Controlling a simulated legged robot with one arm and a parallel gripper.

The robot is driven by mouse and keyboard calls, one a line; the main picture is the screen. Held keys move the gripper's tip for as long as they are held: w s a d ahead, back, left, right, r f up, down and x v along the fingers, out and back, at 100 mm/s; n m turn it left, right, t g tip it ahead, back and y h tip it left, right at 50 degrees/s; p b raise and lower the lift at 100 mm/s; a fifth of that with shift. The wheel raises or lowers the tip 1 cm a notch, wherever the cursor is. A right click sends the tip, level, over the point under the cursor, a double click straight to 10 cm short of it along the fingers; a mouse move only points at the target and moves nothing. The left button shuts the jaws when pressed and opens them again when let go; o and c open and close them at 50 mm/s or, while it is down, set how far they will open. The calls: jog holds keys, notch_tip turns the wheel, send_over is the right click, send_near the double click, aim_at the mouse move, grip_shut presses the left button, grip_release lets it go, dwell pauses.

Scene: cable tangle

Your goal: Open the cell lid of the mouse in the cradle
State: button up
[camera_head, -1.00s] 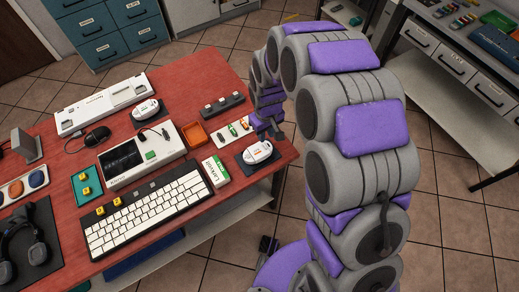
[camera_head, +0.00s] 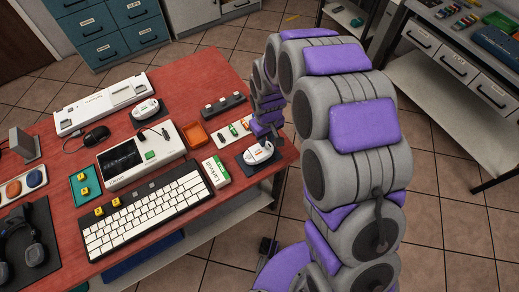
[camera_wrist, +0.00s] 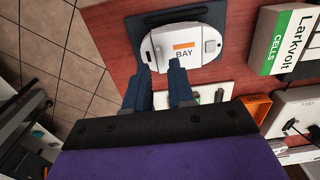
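A white mouse (camera_wrist: 184,46) lies upside down or lid-up on a dark pad or cradle (camera_wrist: 223,14) in the wrist view, with an orange strip and the word BAY on its lid. In the head view the same mouse (camera_head: 258,154) is at the table's right corner. My gripper (camera_wrist: 158,82) has its two dark blue fingers apart with nothing between them. Its fingertips are at the mouse's near edge, the right one overlapping it below BAY; contact cannot be told. In the head view my gripper (camera_head: 268,130) is just above the mouse, partly hidden by my arm.
A Larkvolt cells box (camera_wrist: 283,40) is right of the mouse, and an orange tray (camera_wrist: 256,106) is nearby. A second white mouse (camera_head: 145,109), a tester with a screen (camera_head: 140,155) and a keyboard (camera_head: 145,218) are farther left. The table (camera_head: 205,75) ends just right of the mouse.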

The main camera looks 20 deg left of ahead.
aim_at(260, 150)
jog(key=shift+f, duration=1.6)
jog(key=shift+r+p, duration=0.1)
jog(key=shift+p, duration=0.25)
dwell(0.4)
grip_shut()
